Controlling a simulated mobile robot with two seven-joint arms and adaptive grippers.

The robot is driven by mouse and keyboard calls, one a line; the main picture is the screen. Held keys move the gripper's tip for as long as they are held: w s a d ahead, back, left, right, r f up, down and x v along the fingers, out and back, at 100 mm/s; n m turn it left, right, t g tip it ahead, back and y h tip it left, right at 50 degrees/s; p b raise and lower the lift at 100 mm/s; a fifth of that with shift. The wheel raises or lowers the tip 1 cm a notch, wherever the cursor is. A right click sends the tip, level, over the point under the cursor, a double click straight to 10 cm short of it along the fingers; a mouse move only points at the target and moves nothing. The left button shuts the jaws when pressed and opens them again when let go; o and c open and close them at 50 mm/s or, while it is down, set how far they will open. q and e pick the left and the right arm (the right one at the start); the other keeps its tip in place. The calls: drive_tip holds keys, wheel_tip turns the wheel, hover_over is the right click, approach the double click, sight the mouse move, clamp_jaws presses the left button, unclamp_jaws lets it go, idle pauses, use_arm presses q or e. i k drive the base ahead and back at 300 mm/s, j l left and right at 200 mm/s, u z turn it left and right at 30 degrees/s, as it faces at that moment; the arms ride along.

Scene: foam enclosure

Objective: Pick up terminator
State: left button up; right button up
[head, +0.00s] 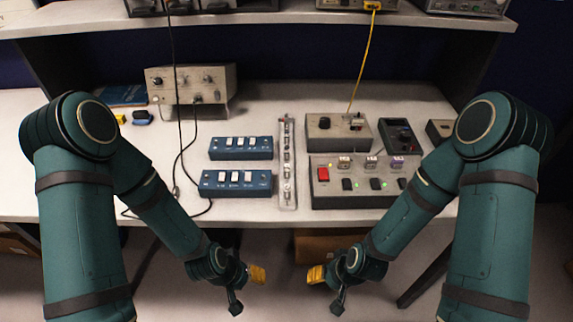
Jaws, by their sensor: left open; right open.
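I cannot tell for certain which small part is the terminator. A narrow silver strip (287,165) with several small metal fittings stands upright in the picture at the middle of the bench; the fittings are too small to identify. My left gripper (247,289) is open and empty, in front of the bench's near edge and below the strip in the picture. My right gripper (326,289) is also open and empty, mirrored to its right. Both are apart from everything on the bench.
Two blue switch boxes (241,148) lie left of the strip. A grey box (338,130) with a yellow cable and a grey panel (356,182) with a red switch lie right. A beige instrument (191,84) stands behind, with black cables hanging. A shelf (300,18) spans the back.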

sight(286, 187)
drive_tip(key=j+z, duration=0.1)
drive_tip(key=j, duration=0.35)
drive_tip(key=j+z, duration=0.1)
drive_tip(key=j, duration=0.4)
drive_tip(key=k+j+z, duration=0.1)
drive_tip(key=j, duration=0.35)
drive_tip(key=k+j+z, duration=0.1)
drive_tip(key=j, duration=0.35)
drive_tip(key=k+j+z, duration=0.15)
drive_tip(key=j, duration=0.35)
drive_tip(key=j+z, duration=0.1)
drive_tip(key=j, duration=0.35)
drive_tip(key=k+j+z, duration=0.1)
drive_tip(key=j, duration=0.3)
drive_tip(key=k, duration=0.1)
